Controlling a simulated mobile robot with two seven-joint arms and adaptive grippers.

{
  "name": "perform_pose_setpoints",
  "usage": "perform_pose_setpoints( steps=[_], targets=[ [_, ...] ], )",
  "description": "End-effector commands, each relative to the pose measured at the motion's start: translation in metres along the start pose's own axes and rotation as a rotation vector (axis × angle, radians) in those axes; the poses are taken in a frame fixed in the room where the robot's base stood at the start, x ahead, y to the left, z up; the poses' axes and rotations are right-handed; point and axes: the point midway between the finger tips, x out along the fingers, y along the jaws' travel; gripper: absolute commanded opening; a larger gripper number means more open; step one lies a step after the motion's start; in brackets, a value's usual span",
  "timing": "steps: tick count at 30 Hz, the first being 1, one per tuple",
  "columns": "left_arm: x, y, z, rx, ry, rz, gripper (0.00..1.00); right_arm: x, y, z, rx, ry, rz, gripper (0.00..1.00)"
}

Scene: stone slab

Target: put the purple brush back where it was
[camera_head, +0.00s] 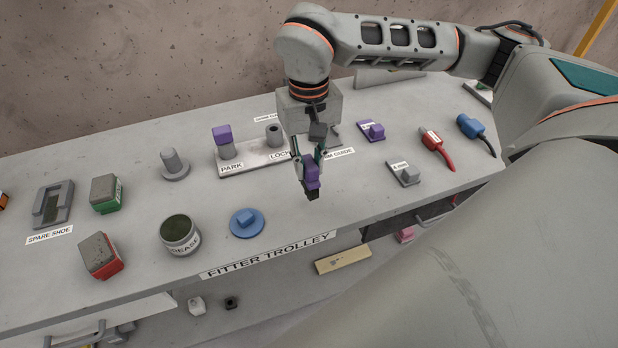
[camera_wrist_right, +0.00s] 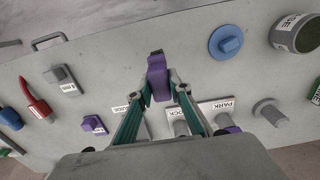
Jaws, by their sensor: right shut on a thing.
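My right gripper (camera_head: 310,160) is shut on the purple brush (camera_head: 312,177), a small purple block with a dark lower end. It holds the brush above the front part of the trolley top; the brush also shows between the fingers in the wrist view (camera_wrist_right: 158,78). A second purple piece (camera_head: 376,130) sits on a labelled spot to the right; its label is too small to read. A pale plate (camera_head: 262,158) labelled PARK and LOCK carries a purple-capped post (camera_head: 223,138) at PARK and a bare grey post (camera_head: 273,133) near LOCK. My left gripper is out of view.
The grey trolley top holds a blue knob (camera_head: 247,222), a grease tin (camera_head: 180,235), red (camera_head: 100,256) and green (camera_head: 107,194) blocks, a grey stub (camera_head: 174,164), a small grey block (camera_head: 404,173), and red (camera_head: 436,147) and blue (camera_head: 475,133) tools. The front middle is fairly clear.

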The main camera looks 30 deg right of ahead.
Motion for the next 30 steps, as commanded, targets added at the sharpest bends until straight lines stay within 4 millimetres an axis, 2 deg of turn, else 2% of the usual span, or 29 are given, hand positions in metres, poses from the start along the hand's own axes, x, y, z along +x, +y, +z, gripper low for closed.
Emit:
perform_pose_setpoints(
  steps=[5, 13, 26, 27, 28, 30],
  targets=[
    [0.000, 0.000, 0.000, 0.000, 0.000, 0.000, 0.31, 0.013, 0.000, 0.000, 0.000, -0.001, 0.000, 0.02],
    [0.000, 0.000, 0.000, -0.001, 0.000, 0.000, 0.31, 0.046, 0.000, 0.001, -0.002, -0.002, 0.000, 0.02],
    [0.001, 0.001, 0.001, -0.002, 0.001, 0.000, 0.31, 0.052, 0.000, 0.000, -0.001, 0.000, 0.000, 0.02],
    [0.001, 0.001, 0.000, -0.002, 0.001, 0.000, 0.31, 0.052, 0.000, 0.000, 0.000, 0.000, 0.000, 0.27],
    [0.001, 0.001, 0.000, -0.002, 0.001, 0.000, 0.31, 0.051, 0.000, 0.000, 0.000, 0.000, 0.000, 0.35],
    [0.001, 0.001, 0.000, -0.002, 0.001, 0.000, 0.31, 0.051, 0.000, 0.000, 0.000, 0.000, 0.000, 0.36]
  ],
)
